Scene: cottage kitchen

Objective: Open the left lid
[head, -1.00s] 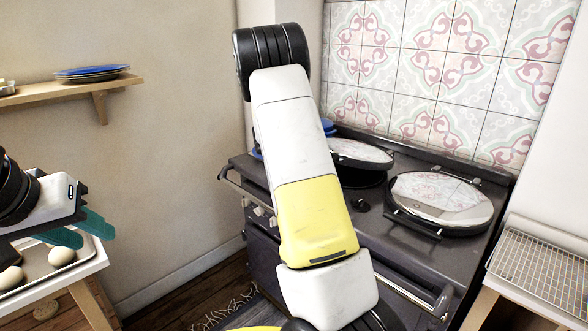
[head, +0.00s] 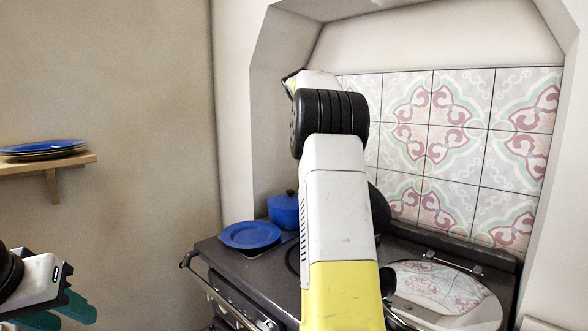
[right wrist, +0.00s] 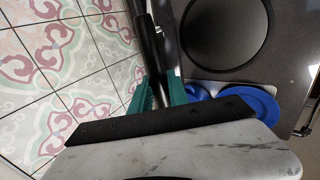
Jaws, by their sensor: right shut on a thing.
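The left lid (head: 379,209) of the dark stove stands steeply raised in the head view, its dark side showing past my right arm, which hides most of it. In the right wrist view the lid (right wrist: 150,40) appears nearly edge-on, and the round dark hotplate (right wrist: 225,30) beside it is uncovered. My right gripper (right wrist: 160,92) is shut on the lid at its edge or handle; I cannot tell which. That gripper is hidden in the head view. My left gripper (head: 62,312) is open and empty at the lower left, far from the stove.
The mirror-like right lid (head: 440,290) is down. A blue plate (head: 249,235) and a blue pot (head: 284,210) stand at the stove's left end. A tiled wall (head: 455,150) is close behind the lids. A shelf (head: 75,165) with plates is on the left wall.

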